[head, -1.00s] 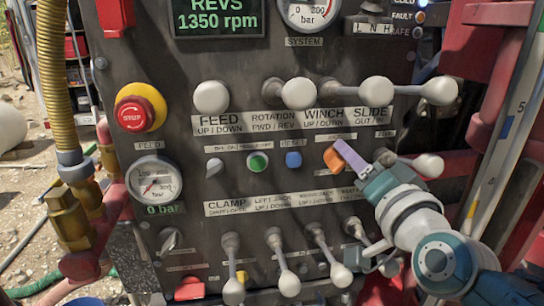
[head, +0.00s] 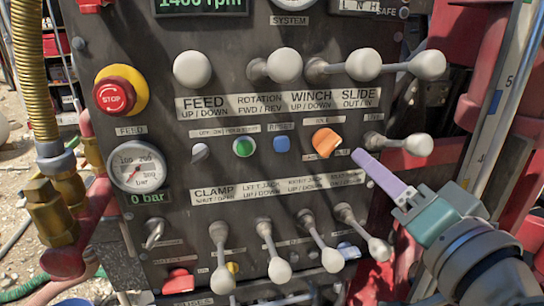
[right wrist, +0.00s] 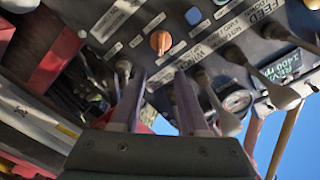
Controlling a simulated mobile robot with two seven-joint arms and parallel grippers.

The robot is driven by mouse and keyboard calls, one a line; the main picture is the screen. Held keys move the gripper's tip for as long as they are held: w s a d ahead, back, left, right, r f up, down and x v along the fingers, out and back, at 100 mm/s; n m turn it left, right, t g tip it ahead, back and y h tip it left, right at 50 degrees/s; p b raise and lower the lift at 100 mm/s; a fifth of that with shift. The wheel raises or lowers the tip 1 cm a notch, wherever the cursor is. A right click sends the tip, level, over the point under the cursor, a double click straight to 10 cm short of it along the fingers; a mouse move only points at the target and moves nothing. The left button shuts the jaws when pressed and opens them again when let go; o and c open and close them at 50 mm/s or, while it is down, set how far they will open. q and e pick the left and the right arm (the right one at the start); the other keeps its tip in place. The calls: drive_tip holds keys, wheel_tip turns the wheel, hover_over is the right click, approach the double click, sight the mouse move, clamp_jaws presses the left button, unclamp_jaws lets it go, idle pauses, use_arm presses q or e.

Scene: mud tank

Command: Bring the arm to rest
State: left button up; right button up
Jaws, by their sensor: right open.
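My right gripper (head: 364,158) is in front of the right part of the control panel (head: 180,120), with its purple fingers pointing up and left. It is open and empty, and it stands clear to the lower right of the orange knob (head: 326,142). In the right wrist view its two fingers (right wrist: 160,88) are spread apart with nothing between them. The orange knob (right wrist: 160,41) shows beyond them there. My left gripper is not in view.
White-knobbed levers (head: 278,268) stick out along the panel's lower row, close to my right arm. More levers (head: 368,64) line the top row, and one lever (head: 418,144) is at the right edge. A red stop button (head: 114,97) and gauge (head: 138,167) are at left.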

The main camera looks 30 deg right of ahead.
drive_tip(key=s+a+f+n+g+y, duration=0.6)
drive_tip(key=s+a+f+n+g, duration=0.3)
drive_tip(key=a+n, duration=0.2)
drive_tip(key=s+d+n+g+h+p, duration=0.1)
drive_tip(key=s+d+n+g, duration=0.1)
drive_tip(key=s+g, duration=0.5)
wheel_tip(320, 180, up, 11)
drive_tip(key=s+t+p, duration=0.1)
drive_tip(key=t+p, duration=0.1)
drive_tip(key=p, duration=0.9)
drive_tip(key=shift+s+r, duration=0.15)
